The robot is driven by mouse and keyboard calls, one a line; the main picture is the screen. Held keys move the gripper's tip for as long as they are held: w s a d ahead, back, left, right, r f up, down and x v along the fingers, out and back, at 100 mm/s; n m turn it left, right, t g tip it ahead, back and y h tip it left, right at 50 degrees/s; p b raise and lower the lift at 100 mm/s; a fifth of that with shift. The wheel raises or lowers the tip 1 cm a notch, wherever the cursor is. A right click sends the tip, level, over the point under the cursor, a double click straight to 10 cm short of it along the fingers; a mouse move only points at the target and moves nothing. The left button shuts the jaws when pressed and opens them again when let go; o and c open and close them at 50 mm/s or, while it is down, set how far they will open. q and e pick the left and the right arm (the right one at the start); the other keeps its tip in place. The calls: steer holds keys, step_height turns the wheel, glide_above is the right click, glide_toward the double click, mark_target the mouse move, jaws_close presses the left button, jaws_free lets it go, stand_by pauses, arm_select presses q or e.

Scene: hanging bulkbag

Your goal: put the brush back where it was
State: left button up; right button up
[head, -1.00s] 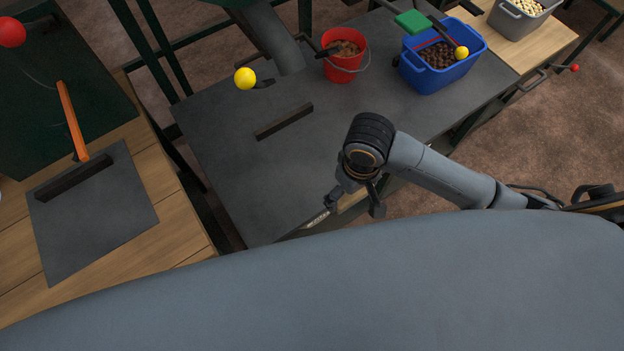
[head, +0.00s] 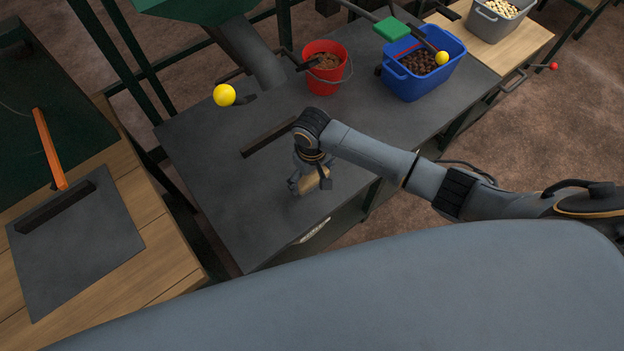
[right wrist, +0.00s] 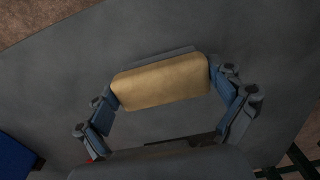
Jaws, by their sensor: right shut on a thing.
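The brush, a tan block (head: 315,182) with a thin grey strip along one side, is in my right gripper (head: 310,187) over the dark grey table (head: 205,145). In the right wrist view, the tan block (right wrist: 160,82) lies between the two bent fingers, which close on its ends. I cannot tell whether its underside touches the table. The bristles are hidden or too dark to tell. My left gripper is not in view.
A dark bar (head: 268,137) lies on the table behind the gripper. A red bucket (head: 322,75) and a blue tub (head: 425,70) of brown balls stand farther back. A yellow ball knob (head: 224,95) is near the far left edge. Bare tabletop lies left of the gripper.

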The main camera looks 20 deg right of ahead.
mark_target(312, 177)
steer(key=shift+f, duration=0.85)
steer(key=shift+f, duration=0.15)
steer(key=o, duration=0.8)
steer(key=shift+c, duration=0.2)
step_height(312, 177, up, 12)
steer(key=shift+r+p, duration=0.2)
steer(key=shift+p, duration=0.3)
steer(key=shift+s, duration=0.1)
